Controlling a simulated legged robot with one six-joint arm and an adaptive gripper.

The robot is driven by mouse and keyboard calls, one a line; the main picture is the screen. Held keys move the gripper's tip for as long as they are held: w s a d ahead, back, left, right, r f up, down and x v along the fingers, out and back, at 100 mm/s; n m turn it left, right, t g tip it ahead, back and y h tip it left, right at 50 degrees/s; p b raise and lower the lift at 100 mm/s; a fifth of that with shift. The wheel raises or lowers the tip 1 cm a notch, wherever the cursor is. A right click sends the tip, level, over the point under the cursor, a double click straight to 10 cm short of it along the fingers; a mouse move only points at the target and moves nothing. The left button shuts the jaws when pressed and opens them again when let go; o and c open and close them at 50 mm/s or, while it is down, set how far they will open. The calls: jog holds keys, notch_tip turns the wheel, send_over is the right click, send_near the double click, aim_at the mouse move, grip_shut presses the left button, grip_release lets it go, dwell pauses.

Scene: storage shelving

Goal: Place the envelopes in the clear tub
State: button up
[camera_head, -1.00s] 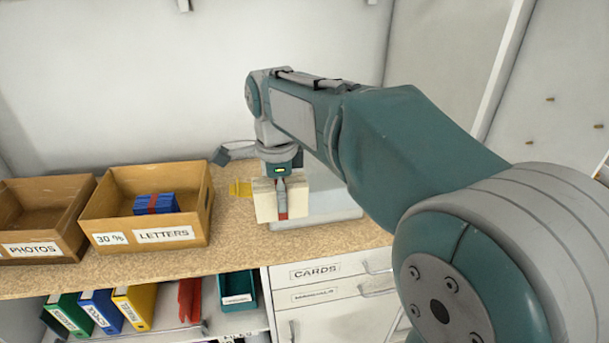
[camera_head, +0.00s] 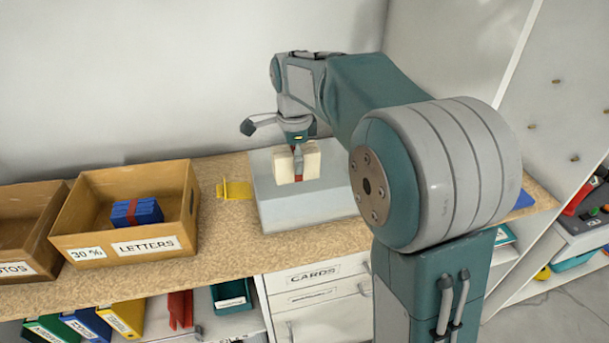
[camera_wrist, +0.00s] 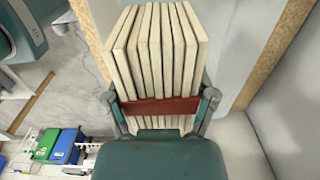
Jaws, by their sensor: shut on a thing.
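A cream bundle of envelopes with a red band (camera_head: 311,160) is held upright in my gripper (camera_head: 297,163). In the wrist view, the fingers of my gripper (camera_wrist: 160,105) close on both sides of the banded stack (camera_wrist: 155,50). The clear tub (camera_head: 300,212), pale and see-through, stands on the worktop. The bundle overlaps the tub's far part in the head view; I cannot tell whether it is above the rim or partly inside. My arm hides the tub's right end.
A wooden LETTERS box (camera_head: 90,251) at left holds a blue bundle with a red band (camera_head: 137,212). Another wooden box (camera_head: 22,240) stands beside it. A yellow piece (camera_head: 234,190) lies left of the tub. Bare worktop (camera_head: 225,235) shows between the LETTERS box and tub.

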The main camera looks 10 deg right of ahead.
jog(key=w+d+f, duration=0.1)
jog(key=f, duration=0.2)
jog(key=w+d+f, duration=0.1)
jog(key=shift+w+d+f, duration=0.3)
jog(key=shift+d+f, duration=0.05)
notch_tip(320, 180, down, 4)
jog(key=shift+w+d+r, duration=0.1)
jog(key=shift+w+r, duration=0.05)
jog(key=shift+r, duration=0.1)
jog(key=o, duration=1.1)
